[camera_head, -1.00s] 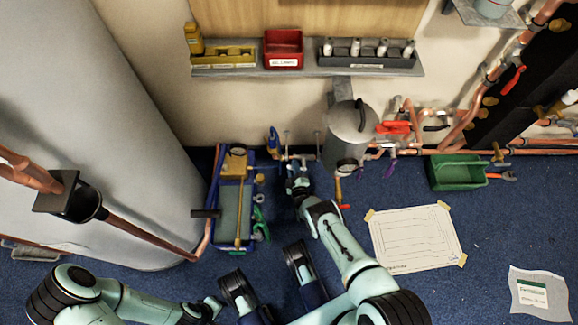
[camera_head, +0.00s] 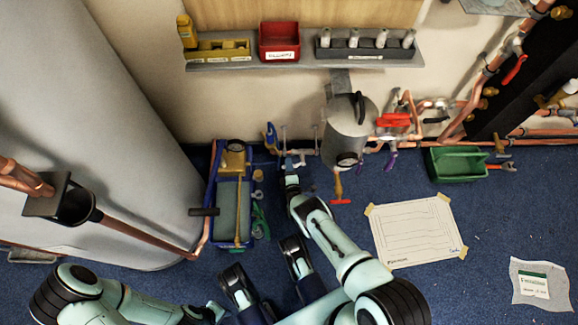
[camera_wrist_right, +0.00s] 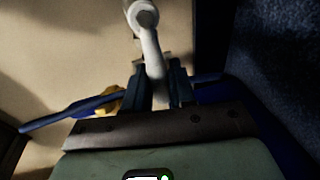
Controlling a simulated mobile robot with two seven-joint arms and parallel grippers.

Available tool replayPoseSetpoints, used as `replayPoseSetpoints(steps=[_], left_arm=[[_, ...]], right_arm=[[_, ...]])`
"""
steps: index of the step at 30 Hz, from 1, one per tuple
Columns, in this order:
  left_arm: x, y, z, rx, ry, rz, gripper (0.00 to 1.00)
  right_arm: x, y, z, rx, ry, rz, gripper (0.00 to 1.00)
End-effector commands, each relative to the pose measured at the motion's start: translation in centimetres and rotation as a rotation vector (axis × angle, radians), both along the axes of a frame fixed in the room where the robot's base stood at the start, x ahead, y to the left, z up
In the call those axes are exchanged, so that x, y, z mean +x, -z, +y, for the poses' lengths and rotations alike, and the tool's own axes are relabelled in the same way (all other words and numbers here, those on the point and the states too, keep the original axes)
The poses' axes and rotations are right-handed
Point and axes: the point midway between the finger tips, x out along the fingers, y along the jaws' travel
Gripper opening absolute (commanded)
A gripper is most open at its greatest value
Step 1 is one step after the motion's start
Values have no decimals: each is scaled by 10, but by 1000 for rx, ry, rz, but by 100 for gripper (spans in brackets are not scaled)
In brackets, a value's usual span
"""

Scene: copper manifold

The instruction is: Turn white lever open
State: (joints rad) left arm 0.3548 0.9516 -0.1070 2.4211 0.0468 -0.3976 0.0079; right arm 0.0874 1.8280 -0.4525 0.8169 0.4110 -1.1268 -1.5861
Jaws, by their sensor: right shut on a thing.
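The white lever (camera_wrist_right: 152,55) stands between my right gripper's two dark fingers in the right wrist view. It has a round white end at the top. My right gripper (camera_wrist_right: 166,88) is shut on the lever's shaft. In the head view the right gripper (camera_head: 293,167) is small, low by the wall pipes left of the grey cylinder, and a bit of the white lever (camera_head: 298,158) shows beside it. My left arm comes in at the lower left; its gripper cannot be made out clearly.
A grey cylinder (camera_head: 349,130) stands just right of the right gripper. A blue-rimmed tray (camera_head: 217,226) with tools lies to the left. A blue-handled valve (camera_head: 271,136) is close by. Copper pipes (camera_head: 470,105) and a green box (camera_head: 455,167) are to the right.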

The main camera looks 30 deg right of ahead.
Motion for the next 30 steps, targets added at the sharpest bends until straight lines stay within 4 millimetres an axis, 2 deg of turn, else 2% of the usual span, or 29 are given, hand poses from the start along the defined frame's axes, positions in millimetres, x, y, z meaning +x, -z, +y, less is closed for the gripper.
replayPoseSetpoints(steps=[13,14,15,30], left_arm=[[0,0,0,0,1,0,36],[0,0,0,0,1,0,36],[0,0,0,0,1,0,36],[0,0,0,-1,1,-1,36]], right_arm=[[1,0,-3,-14,3,5,0],[1,0,-3,-14,3,5,34],[1,0,-3,-14,3,5,43],[1,-1,-4,-11,1,5,43]])
